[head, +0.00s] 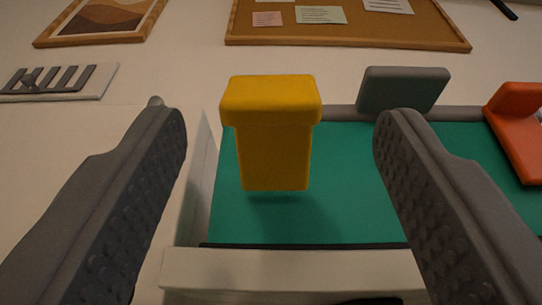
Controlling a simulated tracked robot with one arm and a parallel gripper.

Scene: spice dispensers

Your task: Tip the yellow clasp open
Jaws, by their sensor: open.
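The yellow clasp (272,155) stands upright between and beyond my fingertips, in the middle left of the head view. It has a wider block at the top and a narrower stem below. It casts a shadow on a green panel (340,215) behind it. My gripper (276,115) is open, with one dark ridged finger on each side of the clasp. Neither finger visibly touches it. How the clasp joins the panel is not clear.
A grey clasp (403,90) is at the panel's upper edge, and an orange clasp (516,130) is at the far right. A pale ledge (290,270) runs below the panel. A corkboard (345,25), a framed picture (100,20) and a slotted plate (58,80) are on the wall.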

